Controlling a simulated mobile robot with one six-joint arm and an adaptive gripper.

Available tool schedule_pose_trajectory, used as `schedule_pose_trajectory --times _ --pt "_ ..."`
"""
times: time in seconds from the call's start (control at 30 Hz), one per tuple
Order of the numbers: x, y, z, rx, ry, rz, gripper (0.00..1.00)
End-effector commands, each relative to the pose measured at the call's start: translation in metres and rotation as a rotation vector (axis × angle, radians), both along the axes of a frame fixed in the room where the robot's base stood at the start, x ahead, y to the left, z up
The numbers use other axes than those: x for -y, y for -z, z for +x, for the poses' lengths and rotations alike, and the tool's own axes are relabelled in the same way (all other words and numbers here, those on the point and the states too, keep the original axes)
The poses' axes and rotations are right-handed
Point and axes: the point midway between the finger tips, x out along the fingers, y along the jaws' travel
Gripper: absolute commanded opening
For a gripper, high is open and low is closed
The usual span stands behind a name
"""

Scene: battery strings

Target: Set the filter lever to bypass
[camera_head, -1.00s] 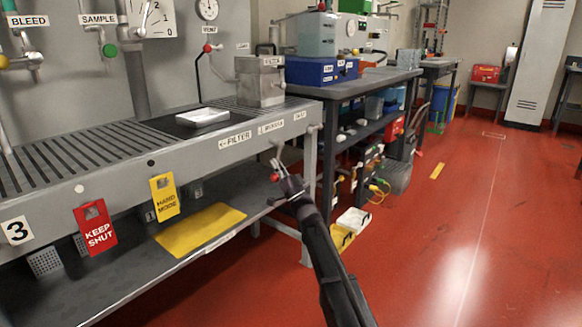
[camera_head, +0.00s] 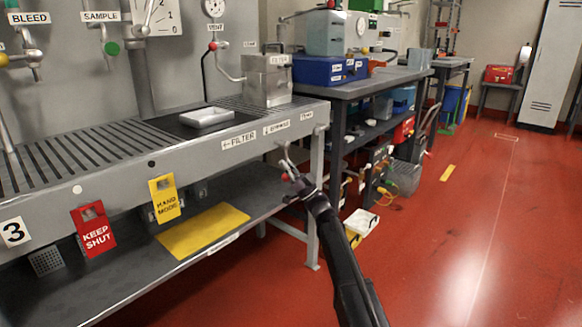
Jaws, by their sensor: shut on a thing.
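The filter lever is a thin grey bar (camera_head: 286,157) on the front edge of the grey bench. A third label (camera_head: 306,115) is to the right, too small to read surely. My gripper (camera_head: 291,173) is shut on the lever's lower end. The fingers partly hide the grip.
The grey bench (camera_head: 110,185) runs along the left, with a red KEEP SHUT tag (camera_head: 94,233) and a yellow HAND MODE tag (camera_head: 165,207) hanging in front. A dark table (camera_head: 372,84) stands behind.

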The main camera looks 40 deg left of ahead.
Motion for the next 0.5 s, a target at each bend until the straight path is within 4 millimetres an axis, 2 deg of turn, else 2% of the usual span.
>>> schedule_pose_trajectory --times 0.23,0.27,0.3,0.37,0.5 --pt "-0.0020 -0.0005 -0.0011 -0.002 -0.001 0.003 0.00" --pt "-0.0023 -0.0005 -0.0014 -0.002 -0.001 0.003 0.18" --pt "-0.0027 -0.0004 -0.0016 -0.002 -0.001 0.003 0.30" --pt "-0.0031 -0.0003 -0.0019 -0.001 -0.002 0.002 0.47" --pt "-0.0035 -0.0002 -0.0027 -0.001 -0.004 0.001 0.50"
